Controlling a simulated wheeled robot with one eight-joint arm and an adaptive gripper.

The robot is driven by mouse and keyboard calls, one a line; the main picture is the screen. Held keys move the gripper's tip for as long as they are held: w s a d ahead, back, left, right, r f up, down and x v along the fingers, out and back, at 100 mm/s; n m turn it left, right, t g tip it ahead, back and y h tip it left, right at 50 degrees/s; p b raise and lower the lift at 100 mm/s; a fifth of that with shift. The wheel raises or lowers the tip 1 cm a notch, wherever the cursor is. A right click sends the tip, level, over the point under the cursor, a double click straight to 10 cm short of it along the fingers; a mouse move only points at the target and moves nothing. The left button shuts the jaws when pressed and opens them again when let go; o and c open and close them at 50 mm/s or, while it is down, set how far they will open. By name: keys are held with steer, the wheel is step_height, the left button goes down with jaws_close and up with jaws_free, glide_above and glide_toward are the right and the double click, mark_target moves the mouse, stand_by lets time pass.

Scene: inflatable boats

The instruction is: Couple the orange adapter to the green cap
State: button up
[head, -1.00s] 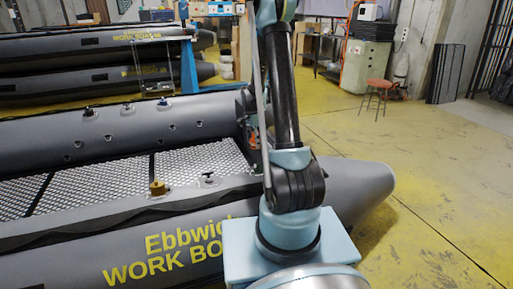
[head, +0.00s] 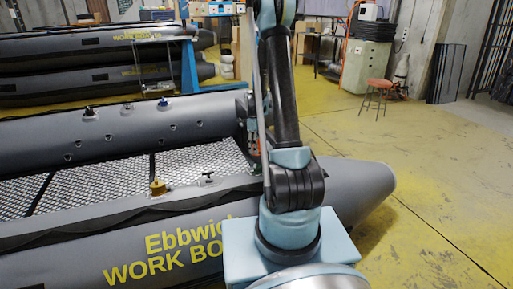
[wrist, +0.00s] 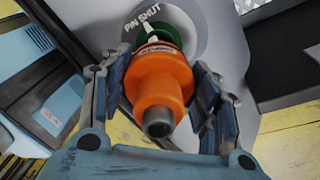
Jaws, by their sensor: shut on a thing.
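The orange adapter (wrist: 157,80) is in the middle of the wrist view, with a grey metal stub at its near end. My gripper (wrist: 160,92) is shut on it, one finger on each side. In the head view my gripper is mostly hidden behind my arm, by the boat.
The grey inflatable boat (head: 60,230) lies before me, with a brass-coloured fitting (head: 157,187) and a black T-shaped fitting (head: 207,179) on its near tube. More boats (head: 80,55) are stacked behind.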

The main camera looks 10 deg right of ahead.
mark_target(259, 170)
steer(key=shift+s+f, duration=0.2)
steer(key=shift+f, duration=0.9)
steer(key=shift+s+f, duration=0.2)
steer(key=shift+f, duration=0.85)
steer(key=shift+f, duration=0.2)
steer(key=shift+s+f, duration=0.2)
steer(key=shift+f, duration=0.75)
steer(key=shift+s+d+f, duration=0.1)
steer(key=shift+s+f, duration=0.05)
steer(key=shift+f, duration=0.5)
steer(key=shift+s+f, duration=0.1)
steer(key=shift+f, duration=0.5)
stand_by(0.5)
steer(key=m, duration=0.2)
steer(key=shift+m, duration=0.3)
steer(key=shift+c, duration=0.5)
steer(key=shift+d+m, duration=0.15)
steer(key=shift+m, duration=0.55)
steer(key=c, duration=0.4)
steer(key=shift+o, duration=0.2)
steer(key=shift+s, duration=0.1)
steer(key=shift+d, duration=0.1)
